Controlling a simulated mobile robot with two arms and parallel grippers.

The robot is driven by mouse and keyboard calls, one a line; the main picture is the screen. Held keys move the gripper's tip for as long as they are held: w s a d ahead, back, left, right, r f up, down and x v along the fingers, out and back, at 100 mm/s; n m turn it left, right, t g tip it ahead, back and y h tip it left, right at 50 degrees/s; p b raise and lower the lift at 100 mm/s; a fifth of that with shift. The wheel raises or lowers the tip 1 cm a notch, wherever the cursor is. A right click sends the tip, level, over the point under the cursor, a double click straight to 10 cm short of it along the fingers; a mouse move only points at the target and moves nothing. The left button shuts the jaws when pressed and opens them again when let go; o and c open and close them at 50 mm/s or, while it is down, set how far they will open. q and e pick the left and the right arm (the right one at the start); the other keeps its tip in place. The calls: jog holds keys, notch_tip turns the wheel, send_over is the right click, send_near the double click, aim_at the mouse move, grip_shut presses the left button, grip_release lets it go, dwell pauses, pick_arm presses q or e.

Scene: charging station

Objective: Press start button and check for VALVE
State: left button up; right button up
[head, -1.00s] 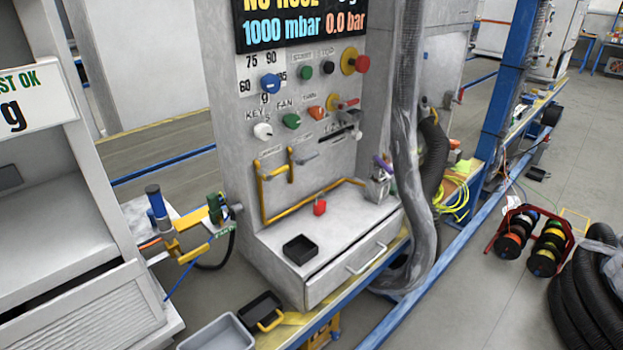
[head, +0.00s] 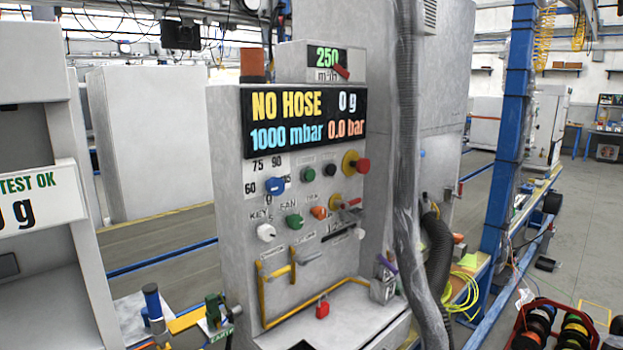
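The grey charging station (head: 225,200) stands upright in the middle of the head view. Its black display (head: 303,120) reads "NO HOSE", "0 g", "1000 mbar" and "0.0 bar"; the word VALVE does not show on it. Below are a green button (head: 306,171), a black button (head: 331,168) and a red mushroom button on yellow (head: 357,164). The small labels above the buttons are too blurred to read surely. A green knob (head: 293,221) sits under the label "FAN". Neither of my grippers is in view.
A small upper display (head: 327,57) reads "250". A blue dial knob (head: 275,186), a white key knob (head: 265,232) and an orange knob (head: 318,212) are on the panel. A thick grey hose (head: 408,150) hangs at its right. A cabinet (head: 40,240) stands at the left.

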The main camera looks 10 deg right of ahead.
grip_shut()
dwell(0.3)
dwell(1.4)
